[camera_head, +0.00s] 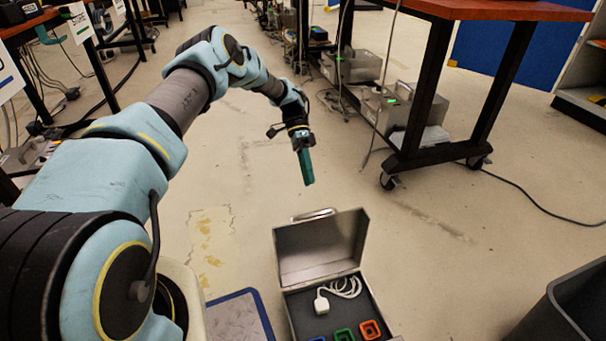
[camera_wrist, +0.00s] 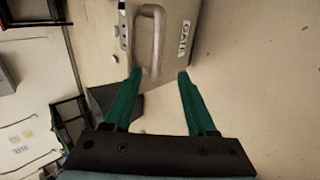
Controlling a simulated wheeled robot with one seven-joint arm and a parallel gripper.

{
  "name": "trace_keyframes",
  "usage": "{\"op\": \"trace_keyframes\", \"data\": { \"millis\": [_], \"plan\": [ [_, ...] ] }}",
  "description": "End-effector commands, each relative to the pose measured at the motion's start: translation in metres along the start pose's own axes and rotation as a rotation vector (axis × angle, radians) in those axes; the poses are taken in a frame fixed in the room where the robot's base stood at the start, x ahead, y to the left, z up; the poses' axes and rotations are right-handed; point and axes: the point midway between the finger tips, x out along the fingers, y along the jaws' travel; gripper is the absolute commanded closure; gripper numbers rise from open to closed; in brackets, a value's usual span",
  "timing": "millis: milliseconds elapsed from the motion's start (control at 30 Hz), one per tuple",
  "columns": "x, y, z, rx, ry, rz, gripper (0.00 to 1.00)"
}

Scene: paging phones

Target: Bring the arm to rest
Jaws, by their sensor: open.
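My arm reaches forward from the left in the head view, and my gripper (camera_head: 306,168) hangs at its end above the open floor, beyond the case. In the wrist view my gripper (camera_wrist: 160,75) has its two green fingers spread apart with nothing between them. A metal case (camera_head: 320,248) stands open on the floor in front of me, its lid raised. The lid's outside with a handle (camera_wrist: 152,40) shows past the fingertips in the wrist view. I cannot tell the exact gap between the fingertips and the case.
The case holds a white plug with a coiled cable (camera_head: 322,302), a green block (camera_head: 344,335) and an orange block (camera_head: 370,330). A blue-edged mat (camera_head: 237,318) lies left of it. A dark bin (camera_head: 565,310) stands at lower right. A wheeled table (camera_head: 438,85) stands behind right.

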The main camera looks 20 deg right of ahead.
Motion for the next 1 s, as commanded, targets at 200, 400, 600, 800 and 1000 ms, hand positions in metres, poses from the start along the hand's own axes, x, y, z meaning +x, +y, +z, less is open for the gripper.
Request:
{"op": "trace_keyframes", "data": {
  "millis": [200, 400, 600, 800, 1000],
  "plan": [
    [-0.001, 0.007, -0.003, 0.000, -0.001, 0.001, 0.43],
    [-0.001, 0.006, -0.003, 0.000, -0.001, 0.001, 0.43],
    [-0.001, 0.006, -0.002, 0.000, -0.001, 0.001, 0.43],
    [-0.016, 0.013, 0.007, -0.048, 0.004, -0.043, 0.43],
    [-0.056, 0.037, 0.050, -0.248, 0.039, -0.200, 0.43]
  ]
}}
